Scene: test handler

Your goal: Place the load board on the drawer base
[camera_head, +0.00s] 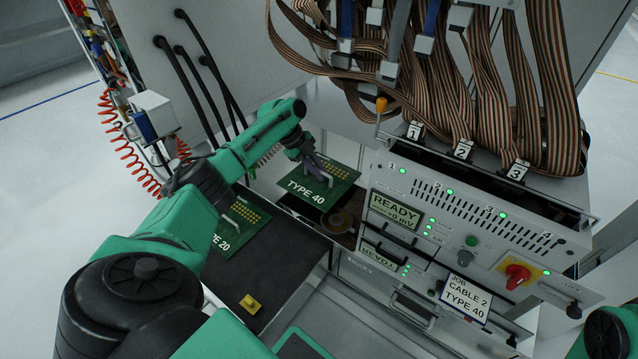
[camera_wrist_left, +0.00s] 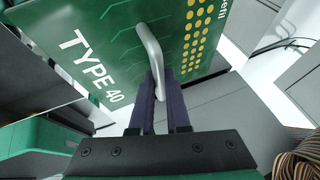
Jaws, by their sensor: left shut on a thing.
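A green load board marked TYPE 40 (camera_head: 316,187) hangs from my left gripper (camera_head: 317,168) in the head view. In the left wrist view, the fingers (camera_wrist_left: 160,88) are shut on the grey handle (camera_wrist_left: 151,50) of this board (camera_wrist_left: 100,45). The board is over the open bay left of the instrument panel. A round metal part (camera_head: 341,220), perhaps on the drawer base, shows partly below the board; the base is mostly hidden. Another green board, marked TYPE 20 (camera_head: 238,228), lies on the dark shelf. My right gripper is not in view; only part of a green arm shows at the lower right.
The instrument panel (camera_head: 478,215) reads READY, and a job card (camera_head: 465,298) reads CABLE 2, TYPE 40. Striped ribbon cables (camera_head: 490,90) hang above the panel. Black hoses (camera_head: 205,75) stand behind my arm.

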